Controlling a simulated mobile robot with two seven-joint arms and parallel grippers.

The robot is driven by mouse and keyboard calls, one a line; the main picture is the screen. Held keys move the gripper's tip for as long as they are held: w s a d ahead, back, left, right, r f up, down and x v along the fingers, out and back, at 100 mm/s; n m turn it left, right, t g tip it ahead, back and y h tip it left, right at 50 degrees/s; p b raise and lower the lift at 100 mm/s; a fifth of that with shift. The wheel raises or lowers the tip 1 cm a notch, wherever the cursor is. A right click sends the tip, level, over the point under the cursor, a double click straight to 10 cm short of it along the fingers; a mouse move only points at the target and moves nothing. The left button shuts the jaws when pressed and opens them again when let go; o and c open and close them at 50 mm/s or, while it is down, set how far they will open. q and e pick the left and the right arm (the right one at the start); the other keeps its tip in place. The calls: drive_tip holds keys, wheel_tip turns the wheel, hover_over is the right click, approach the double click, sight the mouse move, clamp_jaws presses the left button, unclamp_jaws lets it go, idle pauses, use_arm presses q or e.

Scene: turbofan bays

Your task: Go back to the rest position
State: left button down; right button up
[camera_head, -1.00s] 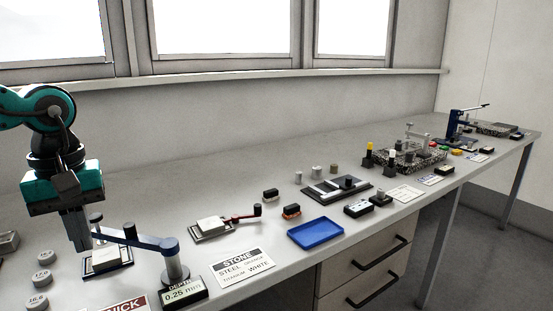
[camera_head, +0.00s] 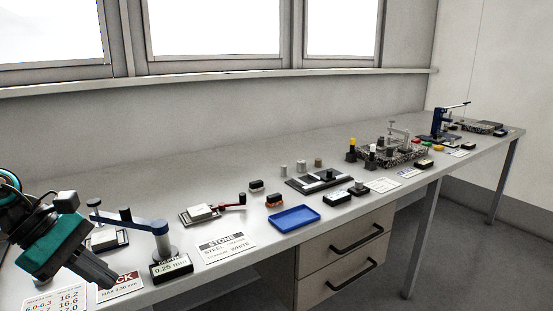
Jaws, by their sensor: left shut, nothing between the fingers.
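My left gripper (camera_head: 103,277) is at the lower left of the head view, tilted with its fingers pointing down and to the right. Its fingers are together with nothing between them. It is in front of the depth gauge with the blue arm (camera_head: 135,222) and partly covers the red-headed card (camera_head: 122,285). I cannot tell whether it touches anything. My right gripper is not in view.
A long grey bench (camera_head: 250,162) runs away to the right. On it are a display reading 0.25 mm (camera_head: 171,268), a STONE card (camera_head: 224,247), a blue tray (camera_head: 294,218) and a black plate fixture (camera_head: 318,181). Drawers (camera_head: 345,250) are below.

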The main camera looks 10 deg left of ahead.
use_arm(q)
wheel_tip(320, 180, down, 16)
drive_tip(key=s+d+n+t+y+p, duration=0.15)
drive_tip(key=n+t, duration=1.05)
drive_tip(key=n, duration=2)
drive_tip(key=s+d+f+n+g+y, duration=0.1)
drive_tip(key=s+d+f+n, duration=0.3)
drive_tip(key=d+n, duration=0.3)
drive_tip(key=s+d+f+n+g+y, duration=0.2)
drive_tip(key=s+d+f+n, duration=0.2)
drive_tip(key=n, duration=0.9)
drive_tip(key=d+f, duration=0.3)
drive_tip(key=shift+f, duration=0.25)
